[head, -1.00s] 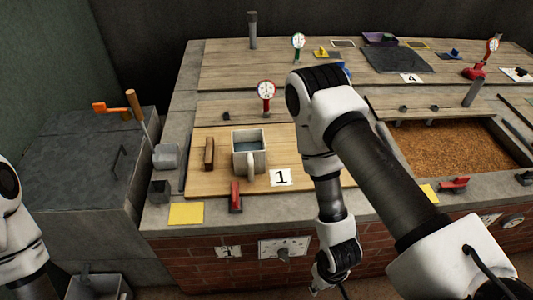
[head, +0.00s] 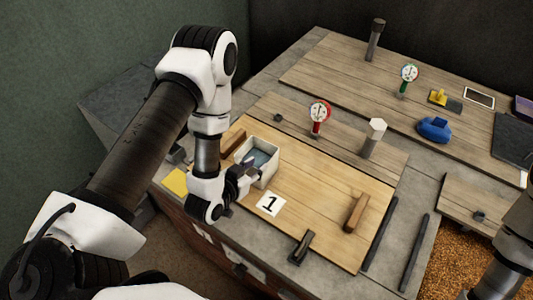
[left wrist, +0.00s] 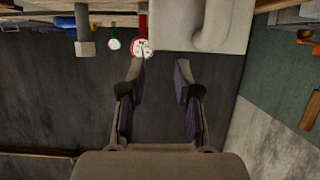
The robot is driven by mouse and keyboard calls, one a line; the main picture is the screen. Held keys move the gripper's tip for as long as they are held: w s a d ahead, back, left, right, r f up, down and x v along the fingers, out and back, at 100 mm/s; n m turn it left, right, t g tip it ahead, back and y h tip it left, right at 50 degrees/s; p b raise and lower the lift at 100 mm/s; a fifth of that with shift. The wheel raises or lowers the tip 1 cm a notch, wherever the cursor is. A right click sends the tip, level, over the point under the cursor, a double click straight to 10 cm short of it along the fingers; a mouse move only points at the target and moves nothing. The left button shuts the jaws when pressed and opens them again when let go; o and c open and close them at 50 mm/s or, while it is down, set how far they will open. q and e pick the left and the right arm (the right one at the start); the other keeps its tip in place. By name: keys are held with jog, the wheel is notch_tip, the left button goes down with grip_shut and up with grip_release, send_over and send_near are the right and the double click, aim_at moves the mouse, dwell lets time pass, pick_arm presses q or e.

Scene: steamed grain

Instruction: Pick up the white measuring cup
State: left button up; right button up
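The white measuring cup (head: 265,172) is a square-sided vessel holding bluish liquid. It stands upright on the wooden board by the number 1 card. My left gripper (head: 245,174) is at its near-left side in the head view, covering the handle. In the left wrist view, my left gripper (left wrist: 161,75) is open, with nothing between its fingers. The cup (left wrist: 230,25) and its handle show at the top there, beyond the fingertips and partly cut off. Only part of my right arm shows at the head view's lower right; its gripper is out of view.
A red-rimmed gauge (head: 319,114) and a grey post (head: 372,138) stand farther back. Another wooden block (head: 356,212) is to the right. The board between the cup and that block is mostly clear.

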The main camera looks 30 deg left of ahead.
pick_arm(q)
jog(key=x, duration=0.2)
jog(key=p+x, duration=0.1)
jog(key=x, duration=0.1)
jog(key=d+x, duration=0.1)
jog(key=x, duration=0.2)
jog(key=shift+s+f, duration=0.1)
jog(key=shift+f, duration=0.15)
grip_shut()
